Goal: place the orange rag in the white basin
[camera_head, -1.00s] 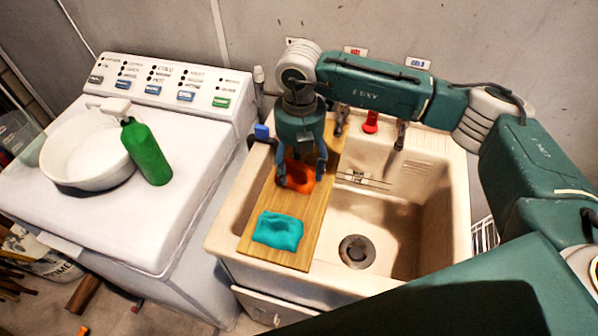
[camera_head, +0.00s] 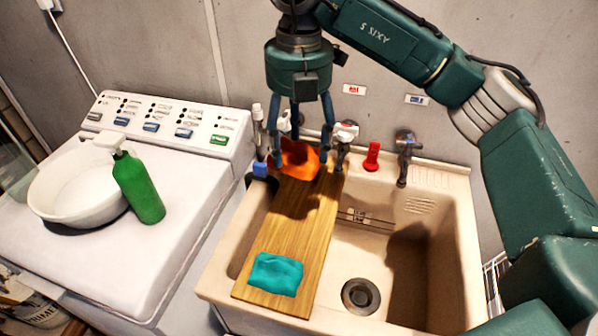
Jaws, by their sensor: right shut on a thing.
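The orange rag (camera_head: 299,158) is held between the fingers of my right gripper (camera_head: 300,150), above the far end of the wooden board (camera_head: 308,232). My right gripper points down and is shut on the rag. The rag's shadow falls on the board below it. The white basin (camera_head: 85,212) stands on top of the white washing machine at the left. The bottle covers part of its rim. My left gripper is not in view.
A green pump bottle (camera_head: 138,188) stands against the basin's right side. A teal rag (camera_head: 276,273) lies on the board's near end. The board spans the sink (camera_head: 410,255). Taps (camera_head: 404,158) and a red item (camera_head: 372,156) stand along the sink's back.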

